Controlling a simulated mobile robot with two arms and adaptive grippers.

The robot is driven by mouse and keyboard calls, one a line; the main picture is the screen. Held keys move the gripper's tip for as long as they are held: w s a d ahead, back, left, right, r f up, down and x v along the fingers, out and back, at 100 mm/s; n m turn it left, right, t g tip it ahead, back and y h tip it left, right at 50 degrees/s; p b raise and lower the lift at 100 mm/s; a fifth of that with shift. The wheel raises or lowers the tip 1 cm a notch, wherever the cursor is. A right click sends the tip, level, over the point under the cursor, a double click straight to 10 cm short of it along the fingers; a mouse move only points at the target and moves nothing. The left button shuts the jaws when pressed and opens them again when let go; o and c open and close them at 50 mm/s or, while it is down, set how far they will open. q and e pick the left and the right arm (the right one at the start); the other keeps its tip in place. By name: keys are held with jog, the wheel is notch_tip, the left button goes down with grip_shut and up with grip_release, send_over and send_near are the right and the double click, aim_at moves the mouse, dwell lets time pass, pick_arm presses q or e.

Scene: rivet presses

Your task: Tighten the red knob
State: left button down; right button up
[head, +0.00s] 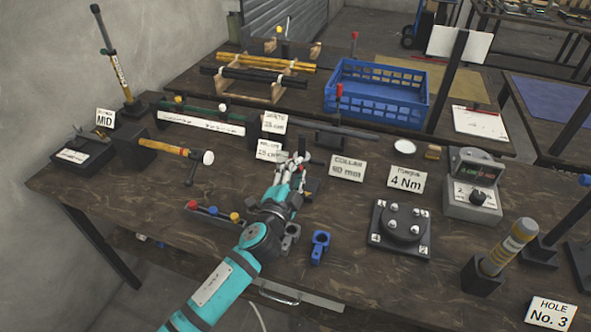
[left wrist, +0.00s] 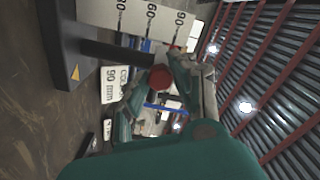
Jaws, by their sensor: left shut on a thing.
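My left gripper (head: 293,165) reaches over the middle of the bench, by the card reading "COLLAR 90 mm" (head: 347,168). In the left wrist view its two teal-and-grey fingers (left wrist: 168,92) are shut on the round red knob (left wrist: 160,78). The knob is in front of a dark post (left wrist: 115,55) that rises from a black base (left wrist: 72,45). A white scale plate (left wrist: 150,18) marked with numbers stands beside the post. In the head view my gripper hides the knob. My right gripper is in neither view.
A strip with coloured knobs (head: 212,209) lies left of my arm. A blue clamp (head: 319,246), a black round fixture (head: 402,226) and a torque box (head: 472,190) stand to the right. A blue crate (head: 376,100) is behind. Bare bench shows at the front.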

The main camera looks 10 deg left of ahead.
pick_arm(q)
jog(key=shift+m, duration=1.6)
jog(key=c, duration=1.1)
grip_release()
jog(key=shift+o, duration=0.2)
jog(key=shift+s, duration=0.15)
jog(key=s+a, duration=0.2)
jog(key=s, duration=0.9)
jog(key=shift+s, duration=0.3)
jog(key=shift+a+f, duration=0.1)
